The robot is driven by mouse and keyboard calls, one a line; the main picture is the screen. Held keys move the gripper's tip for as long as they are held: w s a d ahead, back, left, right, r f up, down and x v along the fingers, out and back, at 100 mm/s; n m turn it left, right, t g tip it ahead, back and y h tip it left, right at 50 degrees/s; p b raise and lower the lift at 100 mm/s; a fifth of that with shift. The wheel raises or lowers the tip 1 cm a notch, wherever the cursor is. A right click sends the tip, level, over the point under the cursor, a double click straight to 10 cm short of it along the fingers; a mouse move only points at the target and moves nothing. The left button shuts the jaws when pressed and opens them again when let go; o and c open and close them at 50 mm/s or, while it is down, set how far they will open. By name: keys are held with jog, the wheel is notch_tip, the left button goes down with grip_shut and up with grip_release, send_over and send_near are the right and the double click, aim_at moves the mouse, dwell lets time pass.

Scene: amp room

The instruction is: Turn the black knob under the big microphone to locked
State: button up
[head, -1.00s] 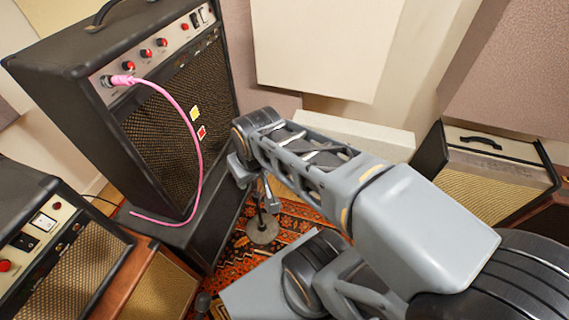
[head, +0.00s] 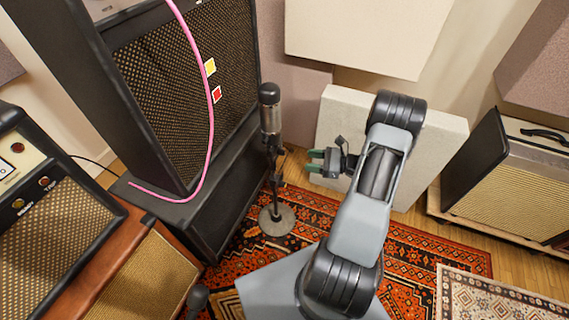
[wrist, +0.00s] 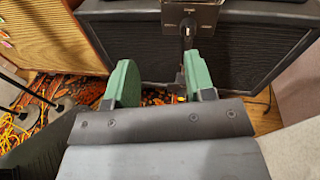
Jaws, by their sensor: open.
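The big microphone (head: 270,112) stands upright on a short stand with a round grey base (head: 277,219), left of my arm in the head view. Its lower end (wrist: 190,14) and the stand's pole (wrist: 188,38) show at the top of the wrist view. A small dark fitting (head: 278,181) sits on the stand below the microphone; I cannot make out the knob's shape or its setting. My gripper (head: 314,161) is open and empty, with green fingers pointing left toward the stand, apart from it. In the wrist view its fingers (wrist: 157,86) are spread.
A tall black amp (head: 180,90) with a hanging pink cable (head: 209,125) stands behind and left of the microphone. A wooden-sided amp (head: 140,280) and a smaller microphone (head: 197,298) are at lower left. A pale panel (head: 340,110) stands behind my arm. The patterned rug (head: 420,250) is open at right.

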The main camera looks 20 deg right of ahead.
aim_at(282, 152)
notch_tip(282, 152, down, 4)
jog(key=d+f+m+t+h+b, duration=0.1)
jog(key=d+m+t, duration=0.2)
jog(key=b+x, duration=0.1)
jog(key=x, duration=1.2)
jog(key=shift+w+a+r, duration=0.1)
jog(key=shift+r, duration=0.05)
jog(key=shift+c, duration=0.3)
jog(key=c, duration=0.8)
